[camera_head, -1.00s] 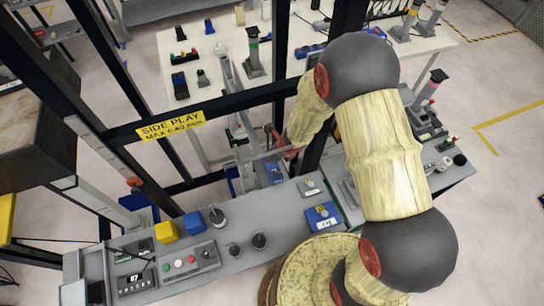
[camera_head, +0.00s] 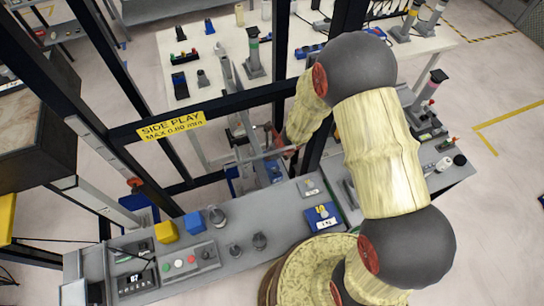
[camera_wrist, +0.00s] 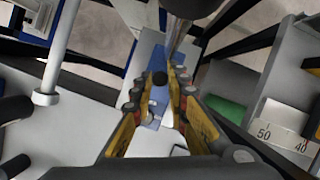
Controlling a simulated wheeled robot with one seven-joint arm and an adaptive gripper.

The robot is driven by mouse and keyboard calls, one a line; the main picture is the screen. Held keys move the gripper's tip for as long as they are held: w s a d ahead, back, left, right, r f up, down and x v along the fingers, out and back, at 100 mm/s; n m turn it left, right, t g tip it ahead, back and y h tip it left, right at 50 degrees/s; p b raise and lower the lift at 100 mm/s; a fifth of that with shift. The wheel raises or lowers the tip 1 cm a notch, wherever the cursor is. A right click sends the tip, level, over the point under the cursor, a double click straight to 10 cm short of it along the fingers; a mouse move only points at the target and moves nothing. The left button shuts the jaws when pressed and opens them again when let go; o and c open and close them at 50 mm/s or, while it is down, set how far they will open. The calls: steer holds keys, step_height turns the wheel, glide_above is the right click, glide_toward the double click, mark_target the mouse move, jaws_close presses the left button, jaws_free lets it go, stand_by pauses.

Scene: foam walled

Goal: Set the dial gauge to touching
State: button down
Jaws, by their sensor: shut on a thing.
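I take this part to belong to the dial gauge; no dial face is readable. In the head view my gripper (camera_head: 282,145) is at the frame beyond the console's back edge, beside a thin light bar (camera_head: 252,158). My forearm and the dark post partly hide the spot, so the gauge's contact cannot be judged.
The grey console (camera_head: 285,222) carries knobs, buttons, a yellow block (camera_head: 166,232) and a blue block (camera_head: 194,222). A dark crossbar with a yellow SIDE PLAY sign (camera_head: 171,126) and upright posts stand close by. A white table (camera_head: 215,120) with several parts is behind.

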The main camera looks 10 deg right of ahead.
steer(key=c, duration=1.7)
jaws_free()
steer(key=shift+c, duration=0.2)
steer(key=v, duration=1.2)
